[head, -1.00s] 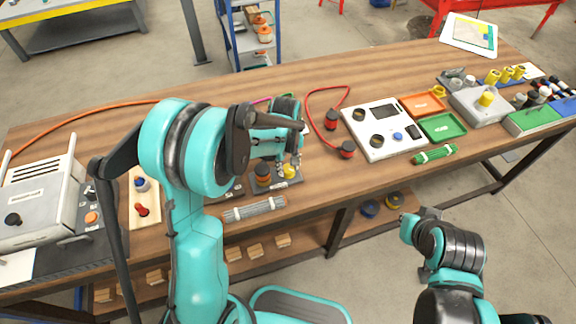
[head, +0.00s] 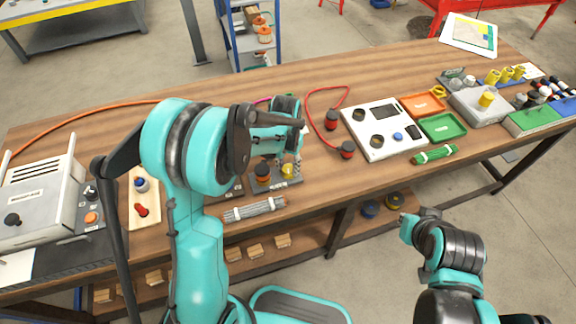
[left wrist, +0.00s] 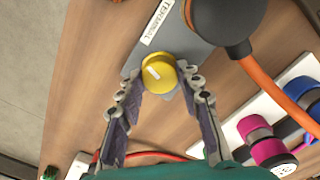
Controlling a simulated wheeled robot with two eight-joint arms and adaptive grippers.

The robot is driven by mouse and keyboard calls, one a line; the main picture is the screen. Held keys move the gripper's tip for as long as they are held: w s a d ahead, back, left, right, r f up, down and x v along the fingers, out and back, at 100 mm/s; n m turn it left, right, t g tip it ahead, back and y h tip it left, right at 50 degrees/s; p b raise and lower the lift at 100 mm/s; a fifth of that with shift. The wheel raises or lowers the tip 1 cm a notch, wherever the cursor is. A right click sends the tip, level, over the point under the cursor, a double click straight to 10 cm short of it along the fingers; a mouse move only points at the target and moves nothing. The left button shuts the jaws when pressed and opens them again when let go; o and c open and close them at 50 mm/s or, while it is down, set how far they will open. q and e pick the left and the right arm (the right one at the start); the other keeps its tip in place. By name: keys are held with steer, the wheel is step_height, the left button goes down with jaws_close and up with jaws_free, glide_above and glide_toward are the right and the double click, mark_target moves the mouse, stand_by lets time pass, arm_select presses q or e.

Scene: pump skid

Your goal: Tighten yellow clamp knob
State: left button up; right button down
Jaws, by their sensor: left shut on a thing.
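The yellow clamp knob (left wrist: 159,73) sits on a grey plate (left wrist: 196,52) and has a white mark on its top. It also shows small in the head view (head: 288,171). My left gripper (left wrist: 160,90) is shut on the knob, one finger on each side, reaching it from above. In the head view the left gripper (head: 292,160) is partly hidden by my left arm. My right gripper (head: 418,217) is off the table's front edge, far from the knob; its fingers are too small to tell.
A dark and orange connector (head: 263,174) stands close left of the knob. A grey cable bundle (head: 253,209) lies in front. A red cable (head: 310,100) and a white panel box (head: 384,130) are to the right.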

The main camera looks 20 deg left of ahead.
mark_target(287, 168)
arm_select(q)
steer(key=m, duration=0.5)
steer(key=shift+m, duration=0.4)
stand_by(0.3)
steer(key=o, duration=1.2)
steer(key=shift+c, duration=0.2)
step_height(287, 168, up, 12)
steer(key=shift+w, duration=0.15)
steer(key=shift+a, duration=0.1)
